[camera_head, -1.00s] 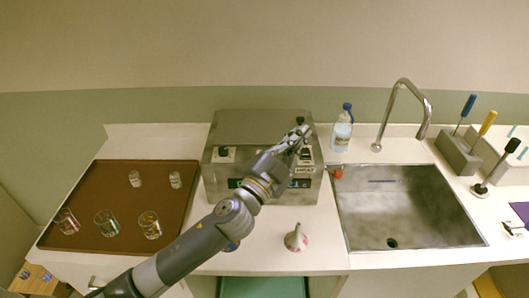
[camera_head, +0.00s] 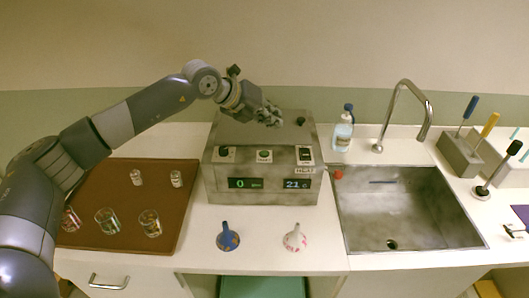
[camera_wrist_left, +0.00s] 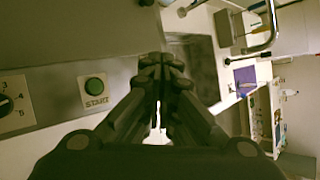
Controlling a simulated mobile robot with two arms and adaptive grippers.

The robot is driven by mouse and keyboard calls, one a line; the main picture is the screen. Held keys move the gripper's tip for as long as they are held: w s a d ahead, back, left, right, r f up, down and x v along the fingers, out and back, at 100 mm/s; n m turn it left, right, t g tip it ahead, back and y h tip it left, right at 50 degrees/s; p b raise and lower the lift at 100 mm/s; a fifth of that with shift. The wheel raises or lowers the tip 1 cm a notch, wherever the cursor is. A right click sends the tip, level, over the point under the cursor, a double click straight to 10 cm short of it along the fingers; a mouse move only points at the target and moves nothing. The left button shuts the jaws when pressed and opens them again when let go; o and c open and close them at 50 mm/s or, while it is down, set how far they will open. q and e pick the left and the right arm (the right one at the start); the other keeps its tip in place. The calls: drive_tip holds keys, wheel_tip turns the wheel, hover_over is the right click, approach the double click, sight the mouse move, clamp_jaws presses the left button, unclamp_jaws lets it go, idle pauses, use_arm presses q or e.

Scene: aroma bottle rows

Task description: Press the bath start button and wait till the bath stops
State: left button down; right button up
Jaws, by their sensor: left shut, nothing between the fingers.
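The bath (camera_head: 213,185) is a grey metal box at the counter's back. Its sloped panel has a green start button (camera_head: 264,155) in the middle, a black knob (camera_head: 225,152) on the left and a HEAT switch (camera_head: 305,154) on the right. Below, a green display (camera_head: 245,183) reads 0 and a blue one (camera_head: 297,184) reads 21. My left gripper (camera_head: 270,118) is shut and empty over the bath's top, behind and above the button, apart from it. In the left wrist view, the button (camera_wrist_left: 94,86), labelled START, lies left of the gripper (camera_wrist_left: 162,66). My right gripper is not in view.
A brown tray (camera_head: 125,235) with several glasses is on the left. Two small funnel-like items, blue (camera_head: 228,238) and white-pink (camera_head: 295,237), stand before the bath. A bottle (camera_head: 342,133), the sink (camera_head: 410,210) and its tap (camera_head: 404,88) are on the right.

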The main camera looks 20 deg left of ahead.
use_arm(q)
drive_tip(key=a, duration=0.1)
drive_tip(key=a+y, duration=0.1)
drive_tip(key=a, duration=0.1)
drive_tip(key=shift+w+a+r+y, duration=0.25)
drive_tip(key=shift+w+a+y, duration=0.05)
drive_tip(key=shift+w, duration=0.1)
drive_tip(key=b, duration=0.4)
hover_over(262, 151)
wheel_tip(262, 151, down, 8)
drive_tip(key=shift+a+r, duration=0.1)
drive_tip(key=shift+f, duration=0.55)
idle(0.4)
drive_tip(key=shift+b, duration=0.3)
drive_tip(key=shift+f+b, duration=0.35)
drive_tip(key=shift+b, duration=0.15)
